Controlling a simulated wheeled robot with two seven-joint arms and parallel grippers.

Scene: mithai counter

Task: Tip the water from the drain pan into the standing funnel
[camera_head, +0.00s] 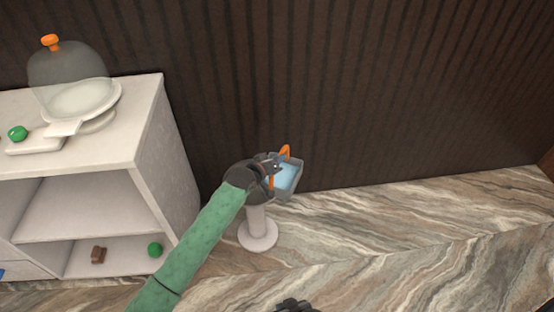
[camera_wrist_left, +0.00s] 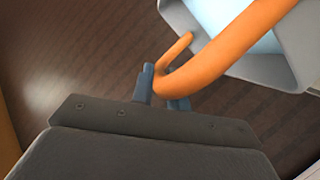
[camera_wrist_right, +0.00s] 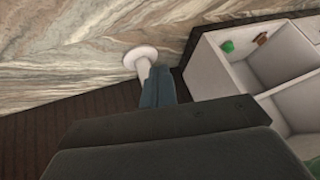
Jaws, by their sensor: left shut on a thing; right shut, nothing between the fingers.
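The drain pan (camera_head: 286,194) is a grey tray with light blue water (camera_head: 287,176) in it and an orange handle (camera_head: 286,151). My left gripper (camera_head: 274,167) is shut on the handle and holds the pan above the floor. In the left wrist view the fingers (camera_wrist_left: 165,88) close around the orange handle (camera_wrist_left: 228,48), with the pan's rim (camera_wrist_left: 262,68) beyond. A pale stand with a round base (camera_head: 258,234), seemingly the funnel, stands below my left gripper, its top hidden. It also shows in the right wrist view (camera_wrist_right: 139,56). My right gripper (camera_head: 296,304) is shut and empty at the bottom edge.
A white shelf unit (camera_head: 150,130) stands at the left, with a glass dome (camera_head: 68,68) over a cake stand on top. A green ball (camera_head: 155,249) and a brown block (camera_head: 98,255) sit on its lower shelf. A dark ribbed wall (camera_head: 380,90) rises behind; marbled floor at right is clear.

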